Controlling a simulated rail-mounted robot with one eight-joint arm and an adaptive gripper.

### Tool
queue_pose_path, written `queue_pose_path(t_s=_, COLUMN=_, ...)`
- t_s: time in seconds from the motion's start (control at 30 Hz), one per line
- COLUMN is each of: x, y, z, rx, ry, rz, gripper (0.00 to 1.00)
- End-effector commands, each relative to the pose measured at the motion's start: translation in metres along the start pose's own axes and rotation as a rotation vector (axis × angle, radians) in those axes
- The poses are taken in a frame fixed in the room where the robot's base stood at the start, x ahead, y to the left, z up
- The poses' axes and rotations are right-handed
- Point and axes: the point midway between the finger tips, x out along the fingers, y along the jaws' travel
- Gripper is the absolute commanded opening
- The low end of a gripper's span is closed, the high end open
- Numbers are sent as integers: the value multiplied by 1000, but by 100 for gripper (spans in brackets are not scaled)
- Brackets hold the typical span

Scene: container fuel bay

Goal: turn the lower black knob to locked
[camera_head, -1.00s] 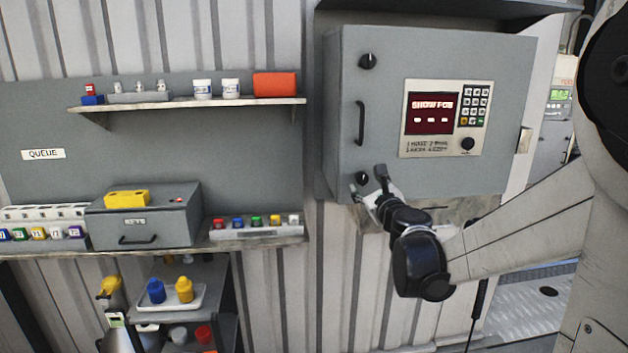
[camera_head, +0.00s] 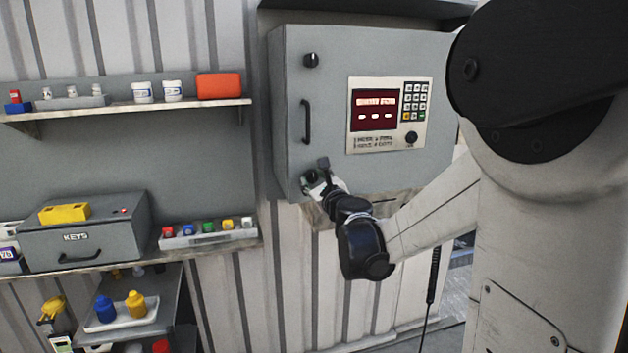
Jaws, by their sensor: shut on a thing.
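The grey wall cabinet (camera_head: 330,85) has an upper black knob (camera_head: 311,60), a black bar handle (camera_head: 306,121) and a lower black knob (camera_head: 311,176) down the left side of its door. My gripper (camera_head: 314,178) is at the lower knob, with its fingers around it, shut on it. The fingers partly cover the knob, so its pointer direction cannot be read. The upper knob shows a small light mark. The door looks closed.
A keypad panel (camera_head: 388,115) with a red display and a small round black knob (camera_head: 411,137) is on the door's right. A shelf (camera_head: 130,110) and a lower ledge with a KEYS box (camera_head: 85,235) stand left. A black cable hangs below the cabinet.

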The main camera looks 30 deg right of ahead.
Motion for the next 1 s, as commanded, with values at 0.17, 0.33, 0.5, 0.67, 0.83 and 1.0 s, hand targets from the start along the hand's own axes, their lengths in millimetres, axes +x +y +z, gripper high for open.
queue_pose_path(t_s=0.17, x=0, y=0, z=0, rx=-16, ry=1, rz=0, gripper=1)
queue_pose_path(t_s=0.33, x=0, y=0, z=0, rx=-76, ry=3, rz=2, gripper=1)
queue_pose_path(t_s=0.5, x=0, y=0, z=-1, rx=-192, ry=9, rz=4, gripper=1)
queue_pose_path(t_s=0.67, x=0, y=1, z=0, rx=-335, ry=15, rz=7, gripper=1)
queue_pose_path(t_s=0.83, x=0, y=1, z=0, rx=-498, ry=23, rz=11, gripper=1)
queue_pose_path(t_s=1.0, x=0, y=1, z=0, rx=-659, ry=30, rz=15, gripper=1)
